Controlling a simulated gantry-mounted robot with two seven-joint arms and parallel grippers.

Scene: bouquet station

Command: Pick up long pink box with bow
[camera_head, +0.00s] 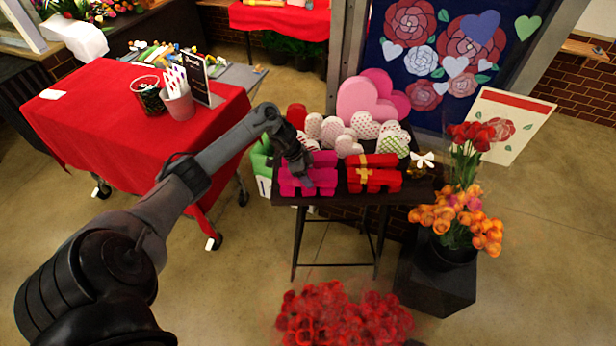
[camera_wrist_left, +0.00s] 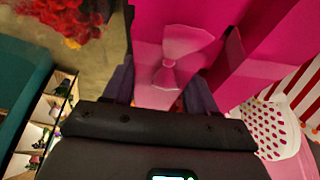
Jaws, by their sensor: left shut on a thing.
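The long pink box with bow (camera_head: 322,174) is at the left end of the small dark table (camera_head: 347,197). My left gripper (camera_head: 301,172) reaches it from above and is shut on it. In the left wrist view the pink box (camera_wrist_left: 148,92) with its pale pink bow (camera_wrist_left: 170,70) lies between the fingers of the left gripper (camera_wrist_left: 160,88). I cannot tell whether the box is lifted clear of the table. My right gripper is not in view.
A red box with gold ribbon (camera_head: 374,174) stands right beside it. Heart-shaped boxes (camera_head: 366,125) fill the back of the table. Orange flowers (camera_head: 458,217) stand at right, red roses (camera_head: 343,316) in front. A red-covered table (camera_head: 100,110) is at left.

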